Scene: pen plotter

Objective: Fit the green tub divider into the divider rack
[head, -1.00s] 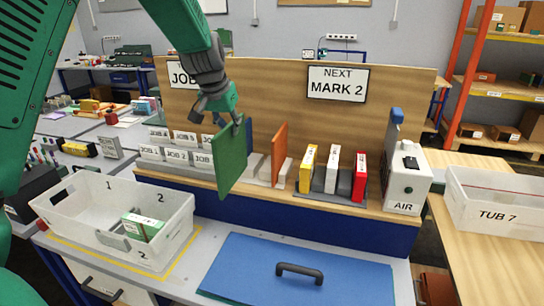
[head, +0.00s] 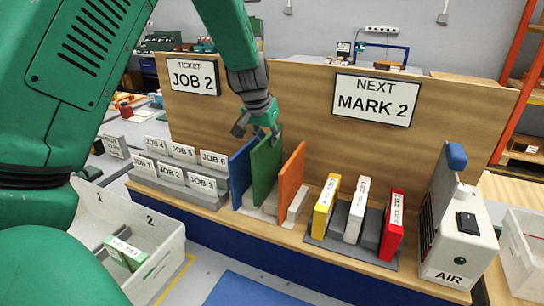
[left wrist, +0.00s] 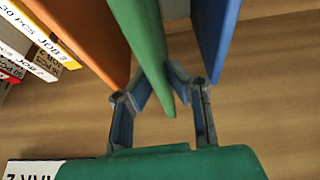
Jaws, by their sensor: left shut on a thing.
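The green tub divider (head: 265,172) stands upright between the blue divider (head: 241,174) and the orange divider (head: 291,174), over the pale divider rack (head: 262,215). Its lower edge is at the rack; I cannot tell whether it sits fully in a slot. My left gripper (head: 268,136) is shut on its top edge, from above. In the left wrist view the green divider (left wrist: 150,50) runs between the fingers, with the orange (left wrist: 90,35) and blue (left wrist: 214,35) dividers on either side, apart from it. My right gripper is not in view.
Grey blocks with JOB labels (head: 172,178) stand left of the rack. Yellow, white and red boxes (head: 356,212) and the AIR unit (head: 462,235) stand right. A wooden panel (head: 310,110) rises behind. A white tub (head: 165,240) holds a green-and-white box (head: 125,252).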

